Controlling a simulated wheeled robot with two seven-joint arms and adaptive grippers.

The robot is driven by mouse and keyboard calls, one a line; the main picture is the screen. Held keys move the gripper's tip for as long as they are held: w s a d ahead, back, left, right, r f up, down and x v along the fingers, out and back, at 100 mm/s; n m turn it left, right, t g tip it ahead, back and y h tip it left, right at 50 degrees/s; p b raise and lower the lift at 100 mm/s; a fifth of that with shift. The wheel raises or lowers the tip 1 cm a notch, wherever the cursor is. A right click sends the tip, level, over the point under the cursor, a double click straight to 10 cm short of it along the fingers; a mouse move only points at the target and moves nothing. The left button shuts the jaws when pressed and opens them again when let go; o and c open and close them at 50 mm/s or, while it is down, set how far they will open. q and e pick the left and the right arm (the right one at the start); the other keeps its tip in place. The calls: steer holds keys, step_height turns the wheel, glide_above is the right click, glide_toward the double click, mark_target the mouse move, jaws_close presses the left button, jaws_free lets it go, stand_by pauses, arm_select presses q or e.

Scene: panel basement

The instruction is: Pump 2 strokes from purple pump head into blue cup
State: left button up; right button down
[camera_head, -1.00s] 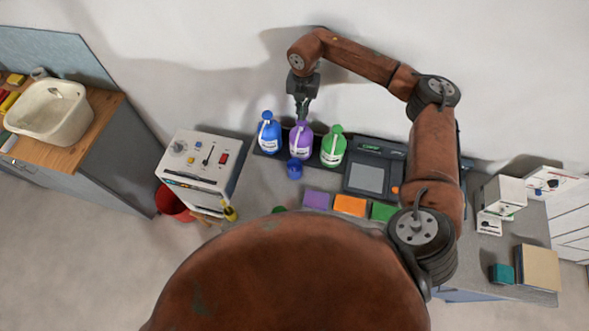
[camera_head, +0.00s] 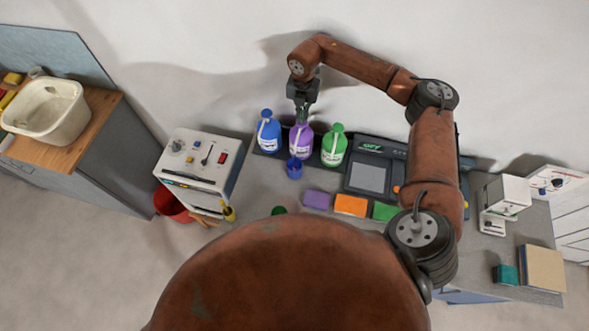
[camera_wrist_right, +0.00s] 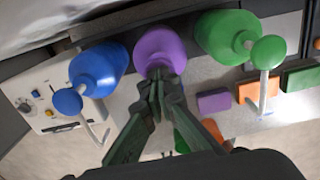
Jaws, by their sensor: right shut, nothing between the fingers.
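The purple pump bottle (camera_head: 301,143) stands between a blue and a green one at the back of the counter. The blue cup (camera_head: 294,169) stands just in front of it, below its spout. My right gripper (camera_head: 302,121) is shut and empty, pointing down at the top of the purple pump head. In the right wrist view the shut fingertips (camera_wrist_right: 159,76) overlap the purple bottle (camera_wrist_right: 160,50) and hide its pump head; I cannot tell whether they touch it. The cup does not show clearly there. My left gripper is out of view.
The blue bottle (camera_head: 268,133) and green bottle (camera_head: 334,147) stand close on either side. A white control box (camera_head: 197,165) is at left. A dark device with a screen (camera_head: 369,177) is at right. Purple, orange and green blocks lie in front.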

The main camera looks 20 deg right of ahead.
steer(key=shift+f, duration=0.45)
steer(key=shift+r+p, duration=0.95)
steer(key=shift+r, duration=1.25)
step_height(320, 180, up, 6)
steer(key=p, duration=0.3)
steer(key=shift+a, duration=0.1)
